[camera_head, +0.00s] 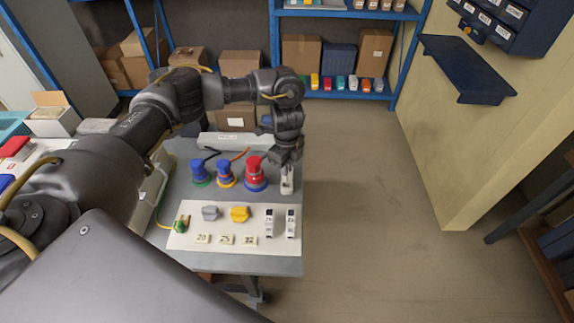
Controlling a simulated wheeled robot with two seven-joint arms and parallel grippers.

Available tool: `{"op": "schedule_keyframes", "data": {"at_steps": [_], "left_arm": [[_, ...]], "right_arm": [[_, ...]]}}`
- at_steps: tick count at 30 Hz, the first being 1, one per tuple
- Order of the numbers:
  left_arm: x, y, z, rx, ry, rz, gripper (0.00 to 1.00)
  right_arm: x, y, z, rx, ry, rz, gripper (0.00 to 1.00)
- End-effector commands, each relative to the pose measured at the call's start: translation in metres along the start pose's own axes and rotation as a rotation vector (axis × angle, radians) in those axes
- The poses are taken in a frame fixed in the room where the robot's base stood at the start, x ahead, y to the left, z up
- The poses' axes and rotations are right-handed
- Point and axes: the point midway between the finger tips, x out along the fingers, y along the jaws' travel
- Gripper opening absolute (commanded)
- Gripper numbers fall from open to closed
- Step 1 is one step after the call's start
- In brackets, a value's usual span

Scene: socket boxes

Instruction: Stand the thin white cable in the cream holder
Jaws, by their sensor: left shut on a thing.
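My left gripper (288,168) points down at the right edge of the grey table, to the right of the red and blue plug. It is shut on a small pale upright piece (287,183), mostly hidden between and below the fingers. I cannot tell whether this piece is the thin white cable. No thin white cable shows clearly elsewhere. My right gripper is not in view.
Blue plugs (201,172) and a red plug (254,172) stand left of the gripper. A white board (222,225) in front bears a grey piece, a yellow piece (240,214), number tags and two white modules (291,222). Open floor lies right of the table.

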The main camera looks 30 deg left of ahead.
Motion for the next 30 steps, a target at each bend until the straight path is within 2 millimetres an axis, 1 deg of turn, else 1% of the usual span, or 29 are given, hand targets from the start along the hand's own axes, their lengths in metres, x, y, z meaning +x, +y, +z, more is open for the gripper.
{"op": "schedule_keyframes", "data": {"at_steps": [11, 30], "left_arm": [[0.002, 0.0, 0.0, 0.0, 0.001, 0.0, 0.0], [0.025, 0.0, -0.001, 0.0, 0.001, 0.001, 0.0]], "right_arm": [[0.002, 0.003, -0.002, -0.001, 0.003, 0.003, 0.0], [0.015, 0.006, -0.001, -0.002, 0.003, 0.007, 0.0]]}}
